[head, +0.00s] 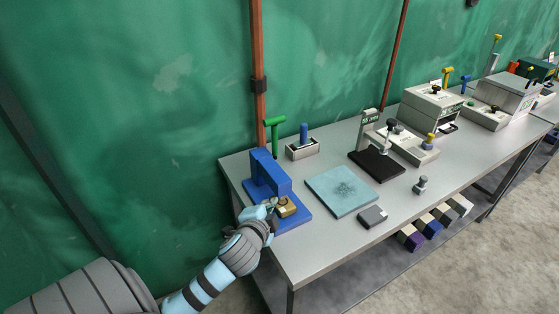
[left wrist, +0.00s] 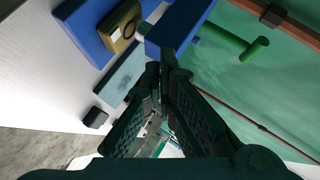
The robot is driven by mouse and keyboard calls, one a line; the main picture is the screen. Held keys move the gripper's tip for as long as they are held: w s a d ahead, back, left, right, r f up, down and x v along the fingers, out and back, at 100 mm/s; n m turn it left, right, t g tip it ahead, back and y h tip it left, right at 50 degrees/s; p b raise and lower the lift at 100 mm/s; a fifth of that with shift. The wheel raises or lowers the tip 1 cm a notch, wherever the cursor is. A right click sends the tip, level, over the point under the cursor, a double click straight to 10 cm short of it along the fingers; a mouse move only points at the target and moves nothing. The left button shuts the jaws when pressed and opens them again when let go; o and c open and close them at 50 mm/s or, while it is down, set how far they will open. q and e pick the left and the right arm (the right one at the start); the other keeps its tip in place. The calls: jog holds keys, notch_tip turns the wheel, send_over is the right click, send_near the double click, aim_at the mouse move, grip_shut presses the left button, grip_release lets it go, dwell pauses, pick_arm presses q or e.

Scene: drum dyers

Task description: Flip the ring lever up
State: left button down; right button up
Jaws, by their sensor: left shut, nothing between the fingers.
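A blue press-like device (head: 262,170) stands at the near left end of the table, with a brass block (head: 286,207) on its blue base. A green lever with a crossbar handle (head: 275,123) rises behind it and also shows in the left wrist view (left wrist: 254,49). I cannot tell which part is the ring lever. My left gripper (head: 269,206) is shut and empty at the device's front, beside the brass block. In the left wrist view its closed fingertips (left wrist: 166,55) are close to the blue upper arm (left wrist: 178,27); contact is unclear. The brass block (left wrist: 122,24) has a round dark opening.
A tray with a blue handle (head: 302,149) stands behind. A black-based stand (head: 376,165) and grey machines (head: 430,108) are farther along. Coloured blocks (head: 432,227) sit below.

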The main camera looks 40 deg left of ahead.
pick_arm(q)
jog(key=w+a+r+m+t+y, duration=0.1)
jog(key=w+a+r+m+t, duration=0.35)
jog(key=w+r, duration=0.45)
send_near(285, 121)
jog(key=w+d, duration=0.2)
jog(key=shift+m+g, duration=0.25)
jog(key=w+a, duration=0.2)
jog(key=a, duration=0.1)
jog(key=shift+a+p, duration=0.25)
jog(key=shift+p, duration=0.05)
jog(key=shift+a, duration=0.15)
jog(key=shift+w+f, duration=0.1)
